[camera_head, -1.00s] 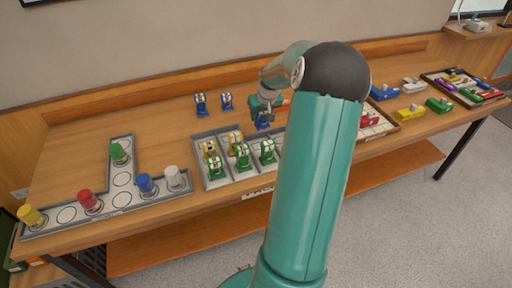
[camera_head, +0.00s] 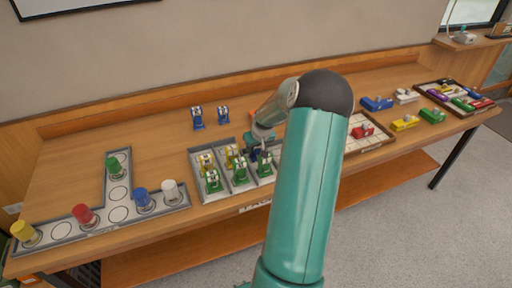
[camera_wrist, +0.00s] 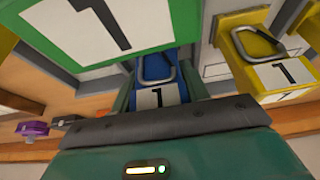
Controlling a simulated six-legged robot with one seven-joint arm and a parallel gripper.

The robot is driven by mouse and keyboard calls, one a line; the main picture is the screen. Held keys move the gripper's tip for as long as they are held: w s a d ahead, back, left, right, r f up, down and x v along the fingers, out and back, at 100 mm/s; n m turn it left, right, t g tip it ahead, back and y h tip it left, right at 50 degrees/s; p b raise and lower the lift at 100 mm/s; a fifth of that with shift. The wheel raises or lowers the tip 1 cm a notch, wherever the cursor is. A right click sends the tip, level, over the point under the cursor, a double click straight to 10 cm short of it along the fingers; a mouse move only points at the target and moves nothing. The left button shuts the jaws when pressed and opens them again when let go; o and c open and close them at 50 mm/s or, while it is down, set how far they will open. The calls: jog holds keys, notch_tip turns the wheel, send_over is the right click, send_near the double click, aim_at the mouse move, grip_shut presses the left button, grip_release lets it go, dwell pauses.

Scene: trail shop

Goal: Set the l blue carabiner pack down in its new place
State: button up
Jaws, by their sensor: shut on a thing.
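The blue carabiner pack (camera_wrist: 158,72), with a metal carabiner and a white "1" label, is between my gripper's fingers in the wrist view. My gripper (camera_head: 257,148) is shut on it, low over the back of the grey compartment tray (camera_head: 203,195). In the head view the blue pack is dark and partly hidden by the gripper. The tray holds green packs in front (camera_head: 239,172) and yellow packs behind (camera_head: 207,161). In the wrist view a green pack (camera_wrist: 55,25) and a yellow pack (camera_wrist: 262,55) flank the blue one. Whether the blue pack touches the tray floor I cannot tell.
Two blue packs (camera_head: 197,119) stand behind the tray. An angled grey tray (camera_head: 62,231) with coloured cylindrical items lies left. A tray with a red item (camera_head: 362,132), loose coloured items and a full tray (camera_head: 455,95) lie right. My arm hides part of the grey tray.

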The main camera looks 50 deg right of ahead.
jog(key=shift+f, duration=0.1)
jog(key=o, duration=1.1)
jog(key=shift+c, duration=0.2)
